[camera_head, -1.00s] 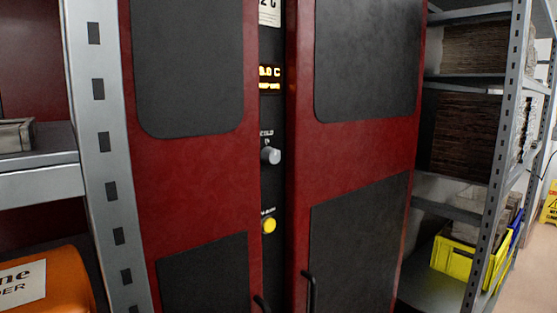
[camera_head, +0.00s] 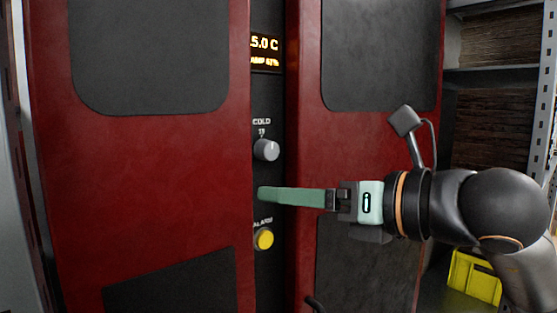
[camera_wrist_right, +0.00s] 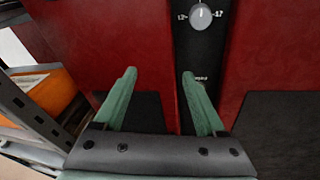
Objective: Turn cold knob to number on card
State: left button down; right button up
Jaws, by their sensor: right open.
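The cold knob (camera_head: 266,150) is a grey round knob on the black strip between two red doors, under the label COLD. It also shows in the right wrist view (camera_wrist_right: 201,17), with small numbers at its left and right. My right gripper (camera_head: 264,194) has green fingers and stands just below the knob, apart from it. In the right wrist view the fingers (camera_wrist_right: 158,80) are spread and nothing is between them. A lit display (camera_head: 264,50) above reads "5.0 C", its left part cut off. The card is not in view. My left gripper is not in view.
A yellow alarm button (camera_head: 264,239) sits on the strip below my right fingers. The red doors (camera_head: 170,170) flank the strip. A metal shelf and a yellow crate (camera_head: 474,276) stand at the right. An orange object (camera_wrist_right: 50,88) shows at left in the wrist view.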

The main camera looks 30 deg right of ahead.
jog(key=s+d+r+m+t+h, duration=0.2)
jog(key=d+r+h, duration=0.1)
jog(key=d, duration=0.1)
jog(key=p, duration=0.4)
send_near(272, 152)
jog(key=w, duration=0.2)
jog(key=shift+h, duration=0.3)
jog(key=w, duration=0.2)
jog(key=w+p, duration=0.2)
jog(key=w, duration=0.1)
jog(key=shift+w+a, duration=0.3)
jog(key=shift+w, duration=0.6)
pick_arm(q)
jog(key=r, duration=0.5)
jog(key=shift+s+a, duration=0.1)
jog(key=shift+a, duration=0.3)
pick_arm(e)
jog(key=shift+f, duration=0.1)
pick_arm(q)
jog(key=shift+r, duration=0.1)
pick_arm(e)
grip_shut()
